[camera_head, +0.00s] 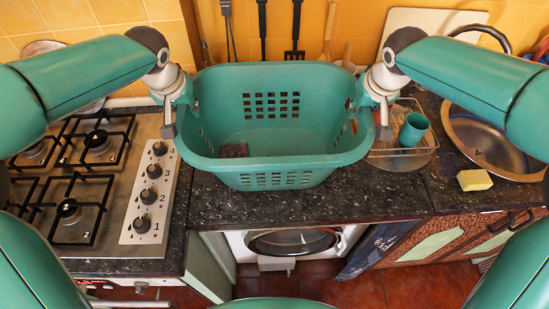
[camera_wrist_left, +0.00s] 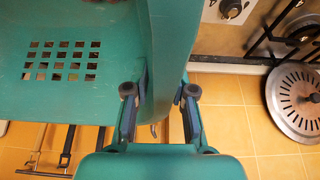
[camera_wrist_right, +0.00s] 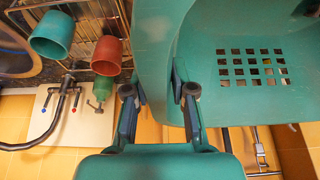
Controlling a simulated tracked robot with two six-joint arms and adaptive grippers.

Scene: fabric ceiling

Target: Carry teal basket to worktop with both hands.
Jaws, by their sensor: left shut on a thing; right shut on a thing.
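The teal basket (camera_head: 270,140) is over the dark speckled worktop (camera_head: 385,197) between the stove and the sink, roughly level. Whether its base touches the worktop cannot be told. A small dark brownish item (camera_head: 234,149) lies inside it. My left gripper (camera_head: 172,115) is shut on the basket's left rim; the left wrist view shows its fingers (camera_wrist_left: 160,92) on both sides of the wall. My right gripper (camera_head: 383,115) is shut on the right rim, its fingers (camera_wrist_right: 157,92) straddling the wall in the right wrist view.
A gas stove (camera_head: 100,180) with knobs is at left. A dish rack (camera_head: 405,150) with a teal cup (camera_head: 413,129) stands close right of the basket. Further right are a round sink (camera_head: 492,140) and a yellow sponge (camera_head: 475,180). Utensils (camera_head: 296,30) hang behind.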

